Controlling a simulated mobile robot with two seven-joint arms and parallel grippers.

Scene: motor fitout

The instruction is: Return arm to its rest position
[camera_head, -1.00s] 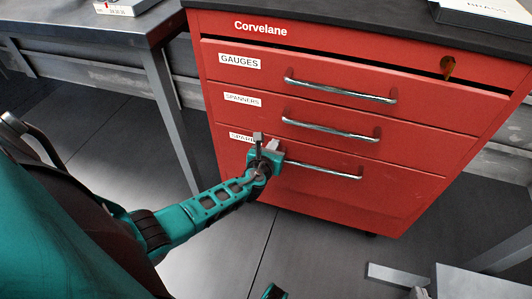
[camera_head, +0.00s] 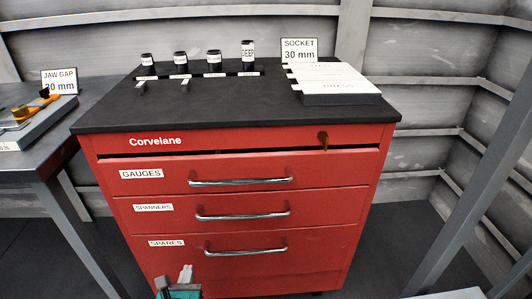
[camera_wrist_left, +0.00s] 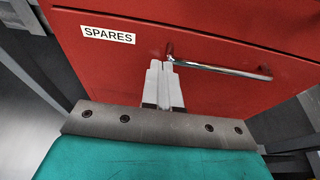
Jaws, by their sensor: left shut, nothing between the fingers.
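My left gripper (camera_head: 186,274) shows at the bottom edge of the head view, in front of the red cabinet (camera_head: 125,245). In the left wrist view the left gripper (camera_wrist_left: 164,66) has its fingers together, shut and empty. Its fingertips overlap the left end of the handle (camera_wrist_left: 220,69) of the drawer labelled SPARES in that picture; I cannot tell whether they touch it. The SPARES drawer (camera_head: 320,243) looks closed. Most of my left arm is below the head view. My right gripper is in neither view.
The GAUGES drawer (camera_head: 330,170) and SPANNERS drawer (camera_head: 325,207) look closed. A grey bench (camera_head: 45,168) is at left. A metal post (camera_head: 465,190) rises at right.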

